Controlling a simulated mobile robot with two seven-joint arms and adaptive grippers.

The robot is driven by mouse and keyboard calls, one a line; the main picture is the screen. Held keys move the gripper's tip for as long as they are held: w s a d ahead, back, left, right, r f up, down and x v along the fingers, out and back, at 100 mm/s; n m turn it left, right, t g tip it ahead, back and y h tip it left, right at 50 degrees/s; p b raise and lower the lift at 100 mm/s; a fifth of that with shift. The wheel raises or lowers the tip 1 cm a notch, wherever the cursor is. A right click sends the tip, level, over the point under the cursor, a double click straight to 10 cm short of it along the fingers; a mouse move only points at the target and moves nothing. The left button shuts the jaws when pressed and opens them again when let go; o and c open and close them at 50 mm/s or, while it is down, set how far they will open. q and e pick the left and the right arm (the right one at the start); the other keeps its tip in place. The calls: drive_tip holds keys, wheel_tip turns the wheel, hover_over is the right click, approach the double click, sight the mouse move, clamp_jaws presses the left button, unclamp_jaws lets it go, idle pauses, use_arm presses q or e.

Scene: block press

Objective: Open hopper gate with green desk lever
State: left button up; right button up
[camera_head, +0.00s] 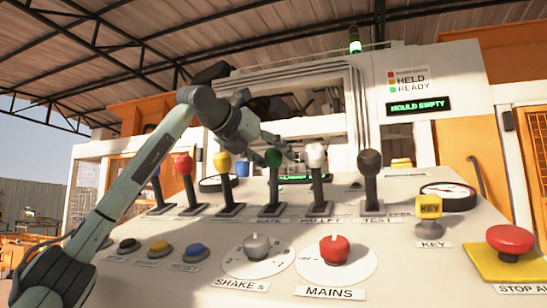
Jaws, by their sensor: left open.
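The green lever (273,158) stands roughly upright on the sloping desk, in the row of levers, above a label that seems to read GATE. My left arm comes in from the left, and my left gripper (284,147) is open, right by the green knob. The fingers overlap the knob's upper edge in this view; I cannot tell whether they touch it. The hopper gate itself cannot be made out; the arm and lever hide part of the machine behind. My right gripper is not in view.
Close to the green lever stand a white lever (317,156) and a yellow lever (222,163). A black lever (370,162) is farther right. A red stop button (510,240) and red MAINS knob (334,247) sit in front. A display (418,106) reads MOULD EMPTY.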

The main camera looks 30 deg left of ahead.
use_arm(q)
drive_tip(key=v, duration=1.1)
drive_tip(key=shift+s, duration=0.3)
idle(2.4)
